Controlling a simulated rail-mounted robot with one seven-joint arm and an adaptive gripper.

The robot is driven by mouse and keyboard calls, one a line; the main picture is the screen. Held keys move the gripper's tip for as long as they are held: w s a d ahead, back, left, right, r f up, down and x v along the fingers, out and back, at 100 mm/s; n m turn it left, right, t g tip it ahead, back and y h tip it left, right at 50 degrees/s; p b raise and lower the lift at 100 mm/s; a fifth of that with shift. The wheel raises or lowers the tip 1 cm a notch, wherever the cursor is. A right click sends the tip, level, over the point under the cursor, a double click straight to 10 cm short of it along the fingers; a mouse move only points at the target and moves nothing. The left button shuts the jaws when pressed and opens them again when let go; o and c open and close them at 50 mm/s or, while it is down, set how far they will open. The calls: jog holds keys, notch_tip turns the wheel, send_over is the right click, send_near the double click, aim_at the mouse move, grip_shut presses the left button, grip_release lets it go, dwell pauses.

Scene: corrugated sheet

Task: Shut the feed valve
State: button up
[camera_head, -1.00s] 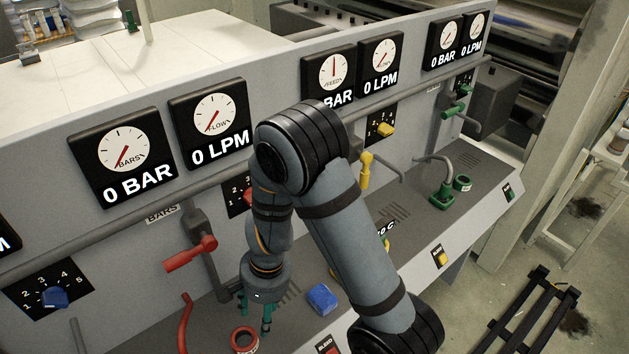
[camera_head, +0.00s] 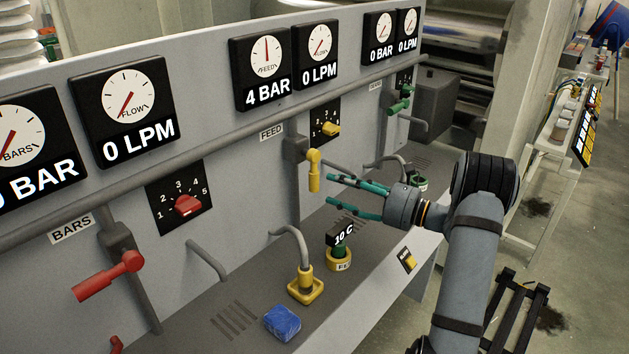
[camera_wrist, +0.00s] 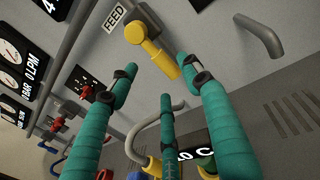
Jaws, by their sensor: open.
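The feed valve's yellow handle (camera_head: 314,172) hangs downward from a grey fitting on the panel, under the FEED label (camera_head: 271,132). The FEED gauge (camera_head: 267,50) reads 4 BAR. The flow gauge (camera_head: 319,44) beside it reads 0 LPM. My gripper (camera_head: 329,188) is open and empty, its green fingers spread and pointing left, just right of the handle in the head view. In the wrist view the yellow handle (camera_wrist: 152,48) lies ahead, between and beyond the tips of my gripper (camera_wrist: 160,70). I see no clear contact.
Below are a yellow-based hose plug (camera_head: 306,285), a green fitting in a yellow ring (camera_head: 340,258) with a 10 C display, and a blue sponge-like block (camera_head: 282,322). A grey pipe (camera_head: 385,163) is close behind my fingers. A red valve handle (camera_head: 108,276) is at left.

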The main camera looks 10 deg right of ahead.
aim_at(317, 180)
jog(key=p+x, duration=0.2)
jog(key=x, duration=0.6)
jog(key=shift+a, duration=0.1)
jog(key=shift+s, duration=0.1)
jog(key=shift+c, duration=0.8)
grip_shut()
